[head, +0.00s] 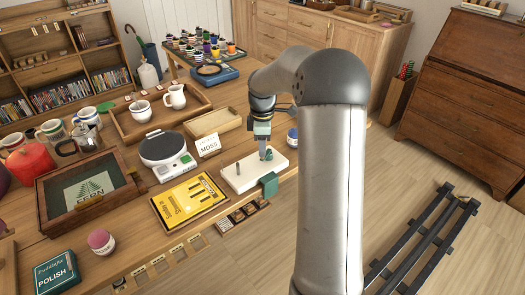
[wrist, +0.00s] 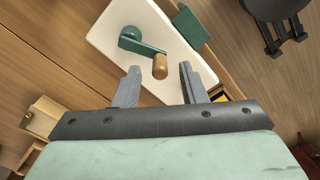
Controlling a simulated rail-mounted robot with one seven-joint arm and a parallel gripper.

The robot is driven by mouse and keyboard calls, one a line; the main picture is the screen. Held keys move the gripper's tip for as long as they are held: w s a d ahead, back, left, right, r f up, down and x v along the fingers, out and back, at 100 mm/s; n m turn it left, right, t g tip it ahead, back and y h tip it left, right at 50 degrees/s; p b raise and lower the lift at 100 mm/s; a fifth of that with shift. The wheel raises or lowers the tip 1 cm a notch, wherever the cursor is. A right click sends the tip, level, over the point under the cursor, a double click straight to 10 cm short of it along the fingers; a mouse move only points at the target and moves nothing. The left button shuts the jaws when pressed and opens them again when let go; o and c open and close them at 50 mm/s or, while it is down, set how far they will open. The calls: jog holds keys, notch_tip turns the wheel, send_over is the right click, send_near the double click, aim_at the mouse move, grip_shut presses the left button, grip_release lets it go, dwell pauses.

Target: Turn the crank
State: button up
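The crank has a green arm (wrist: 143,45) on a round green hub, and a brown wooden knob (wrist: 160,67) at the arm's free end. It is mounted on a white board (wrist: 105,28), which in the head view (head: 232,181) lies near the table's front edge. My gripper (wrist: 160,75) is open. Its two grey fingers are apart, with the knob showing between their tips; I cannot tell how far below them it is. In the head view my gripper (head: 264,148) points down over the board's back right part and hides some of the crank.
A green block (head: 269,185) sits at the board's front right edge. A yellow book (head: 188,199), a MOSS card (head: 208,145), a wooden tray (head: 214,121) and a round-topped scale (head: 162,150) stand left of and behind the board.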

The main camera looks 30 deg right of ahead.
jog(key=shift+f, duration=1.35)
grip_shut()
jog(key=shift+w, duration=0.1)
